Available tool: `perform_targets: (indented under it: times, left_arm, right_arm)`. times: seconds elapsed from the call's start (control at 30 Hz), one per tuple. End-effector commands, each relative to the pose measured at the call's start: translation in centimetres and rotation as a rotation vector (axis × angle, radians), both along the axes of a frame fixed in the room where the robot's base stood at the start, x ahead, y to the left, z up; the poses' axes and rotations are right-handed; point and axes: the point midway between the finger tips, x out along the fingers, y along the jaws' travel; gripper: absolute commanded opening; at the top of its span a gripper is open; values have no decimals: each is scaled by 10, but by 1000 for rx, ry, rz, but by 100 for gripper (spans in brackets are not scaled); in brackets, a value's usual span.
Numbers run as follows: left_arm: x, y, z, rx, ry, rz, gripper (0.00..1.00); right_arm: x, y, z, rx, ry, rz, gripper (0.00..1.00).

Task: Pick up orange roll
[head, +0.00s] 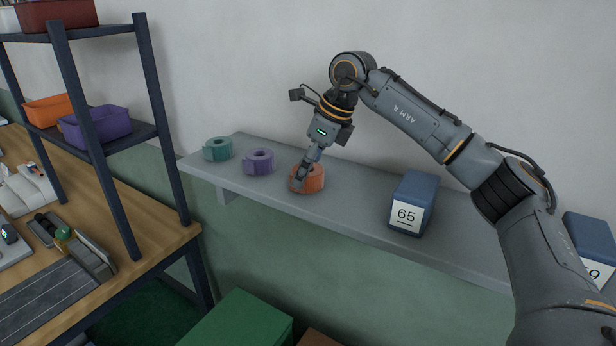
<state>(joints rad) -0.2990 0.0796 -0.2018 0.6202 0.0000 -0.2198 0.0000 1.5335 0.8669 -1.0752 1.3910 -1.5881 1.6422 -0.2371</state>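An orange roll (314,184) lies on the grey wall shelf (352,211). My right gripper (301,177) points down at it, with its fingers at the roll's left side and top. The fingers overlap the roll in the picture. I cannot tell whether they are closed on it or only around it. The roll appears to rest on the shelf. My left gripper is not in view.
A purple roll (259,162) and a teal roll (217,149) lie to the left on the shelf. A blue box marked 65 (416,190) stands to the right, with another blue box (590,238) at the far right. A dark rack (154,110) stands left.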

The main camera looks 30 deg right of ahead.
Motion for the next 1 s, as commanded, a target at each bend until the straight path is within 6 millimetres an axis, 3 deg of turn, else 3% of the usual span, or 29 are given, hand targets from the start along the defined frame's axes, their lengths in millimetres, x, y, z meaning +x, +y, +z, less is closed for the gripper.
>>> perform_targets:
  times: [0.03, 0.1, 0.43, 0.8, 1.0]
  left_arm:
    - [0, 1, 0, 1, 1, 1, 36]
    - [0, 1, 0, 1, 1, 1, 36]
    - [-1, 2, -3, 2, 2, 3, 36]
    - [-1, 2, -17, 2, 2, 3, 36]
    - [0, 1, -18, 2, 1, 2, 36]
  right_arm:
    - [0, 0, -1, 0, 1, 0, 42]
    - [0, 0, -1, -1, 2, 0, 28]
    - [1, 1, 6, 0, -1, 1, 28]
    - [1, 1, 75, 1, -3, 2, 28]
    - [0, 1, 97, 1, 1, 3, 28]
